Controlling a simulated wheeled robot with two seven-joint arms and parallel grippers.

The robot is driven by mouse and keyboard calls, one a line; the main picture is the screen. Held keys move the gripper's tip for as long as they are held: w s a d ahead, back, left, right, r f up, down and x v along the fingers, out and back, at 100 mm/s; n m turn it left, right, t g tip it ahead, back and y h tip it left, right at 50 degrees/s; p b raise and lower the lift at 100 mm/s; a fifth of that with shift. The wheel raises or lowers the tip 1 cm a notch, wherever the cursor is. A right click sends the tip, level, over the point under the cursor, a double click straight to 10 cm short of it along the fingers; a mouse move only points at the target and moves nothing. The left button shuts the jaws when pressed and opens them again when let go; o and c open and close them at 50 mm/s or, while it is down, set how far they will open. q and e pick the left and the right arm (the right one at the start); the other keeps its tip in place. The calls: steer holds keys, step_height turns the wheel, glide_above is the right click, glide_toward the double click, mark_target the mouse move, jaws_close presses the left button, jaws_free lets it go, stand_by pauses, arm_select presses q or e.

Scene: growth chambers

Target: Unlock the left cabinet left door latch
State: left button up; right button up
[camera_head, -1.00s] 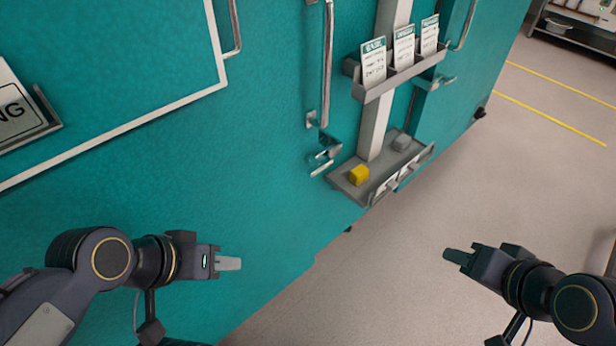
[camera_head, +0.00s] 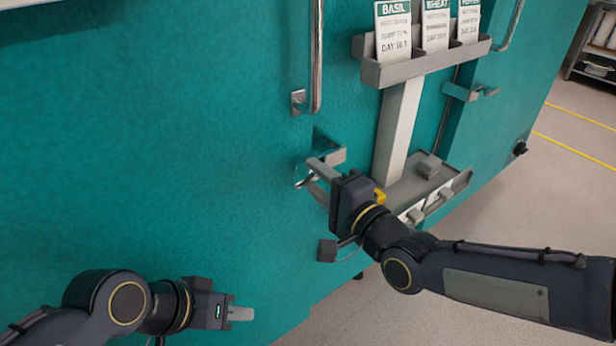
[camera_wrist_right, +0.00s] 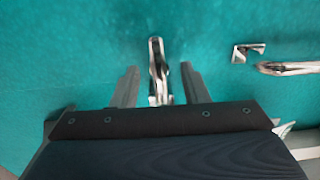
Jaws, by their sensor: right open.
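The metal latch (camera_head: 336,156) sits on the teal cabinet door, just below the long vertical door handle (camera_head: 316,60). My right gripper (camera_head: 314,177) is open at the latch in the head view, its fingers partly covering it. In the right wrist view, the latch (camera_wrist_right: 157,68) stands upright between the two spread fingers of the right gripper (camera_wrist_right: 159,85), with gaps visible on both sides. My left gripper (camera_head: 240,313) is low at the left, away from the latch; its fingers overlap in view, so its opening is unclear.
A card rack (camera_head: 425,64) is above. Another latch (camera_head: 470,92) is further right. Open floor lies at lower right.

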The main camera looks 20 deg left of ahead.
mark_target(316, 179)
steer(key=shift+x, duration=1.65)
steer(key=shift+c, duration=0.3)
jaws_close()
